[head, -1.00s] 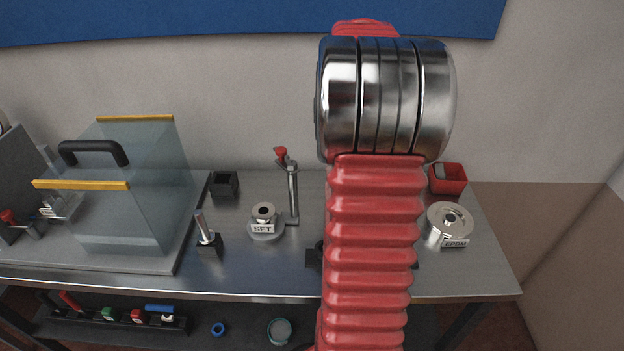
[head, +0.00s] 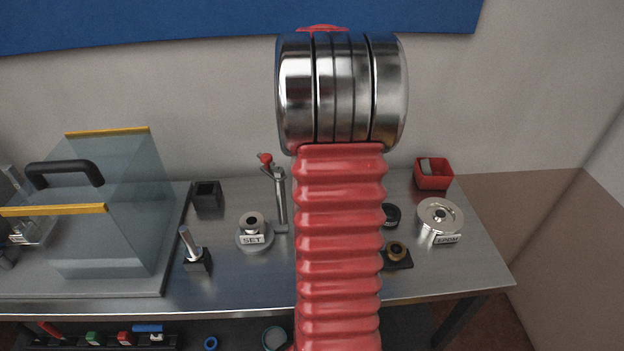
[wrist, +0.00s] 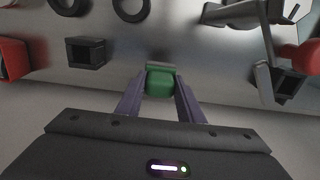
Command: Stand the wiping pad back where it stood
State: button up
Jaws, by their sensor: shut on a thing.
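My gripper (wrist: 160,98) shows in the wrist view, its two purple fingers shut on a green block with a grey edge (wrist: 160,82), which I take to be the wiping pad. The pad is over or near the metal bench top; I cannot tell whether it touches. In the head view my own arm hides the gripper and the pad. An open black square holder (wrist: 85,52) stands left of the pad in the wrist view. Another open black holder (wrist: 288,84) is at the right; a black holder also stands at the back left in the head view (head: 208,195).
A red bin (head: 433,175) and a metal disc (head: 440,216) stand at the bench's right. A clamp with a red tip (head: 279,195), a disc labelled SET (head: 253,234) and an upright pin (head: 192,248) are left of my arm. A clear guard (head: 105,210) fills the far left.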

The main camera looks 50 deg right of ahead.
jog(key=shift+f, duration=1.2)
jog(key=shift+f, duration=1.85)
jog(key=shift+f, duration=0.1)
jog(key=o, duration=1.1)
notch_tip(320, 180, up, 12)
jog(key=shift+r, duration=0.15)
